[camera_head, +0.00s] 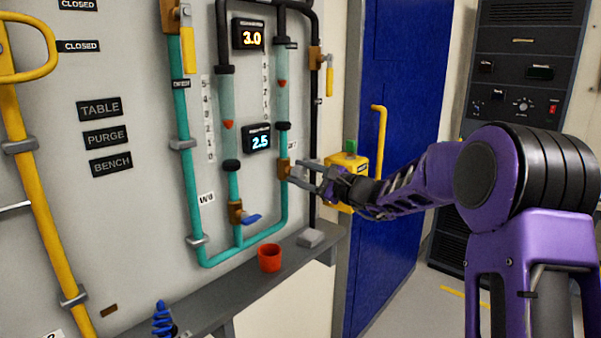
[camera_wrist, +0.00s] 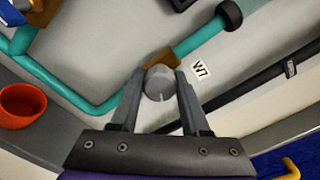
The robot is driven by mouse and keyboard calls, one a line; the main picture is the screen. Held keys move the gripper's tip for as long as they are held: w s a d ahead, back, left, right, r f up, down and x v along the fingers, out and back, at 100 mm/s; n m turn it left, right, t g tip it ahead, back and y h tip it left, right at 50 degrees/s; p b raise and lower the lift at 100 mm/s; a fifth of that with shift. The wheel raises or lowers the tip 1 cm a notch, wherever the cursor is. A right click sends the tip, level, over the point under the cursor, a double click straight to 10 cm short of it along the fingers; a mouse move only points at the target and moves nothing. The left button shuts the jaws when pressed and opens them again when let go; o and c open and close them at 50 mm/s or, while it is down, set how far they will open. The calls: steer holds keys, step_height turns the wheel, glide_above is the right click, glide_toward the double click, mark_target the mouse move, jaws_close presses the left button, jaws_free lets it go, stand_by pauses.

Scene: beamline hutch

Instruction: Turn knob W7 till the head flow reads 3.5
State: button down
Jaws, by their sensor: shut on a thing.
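Knob W7 (camera_wrist: 158,82) is a grey round knob with a white mark line, on a brass valve body (camera_head: 283,168) in the right teal pipe. A "W7" label (camera_wrist: 200,69) is beside it in the wrist view. My gripper (camera_wrist: 160,88) is shut on the knob, one finger on each side; it also shows in the head view (camera_head: 296,174), where it largely hides the knob. The upper display (camera_head: 248,34) reads 3.0 in orange. The lower display (camera_head: 257,138) reads 2.5 in blue. Their small captions are too blurred to read.
A red cup (camera_head: 270,257) stands on the grey ledge (camera_head: 205,300) below the pipes. A blue-handled valve (camera_head: 243,216) is at the lower left of the knob. A yellow box with a green button (camera_head: 345,172) is close behind my gripper, by the blue door (camera_head: 400,90).

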steer(key=shift+m, duration=0.6)
steer(key=shift+c, duration=1.9)
jaws_free()
steer(key=v, duration=1.7)
steer(key=shift+d, duration=0.2)
steer(key=shift+s+f, duration=0.1)
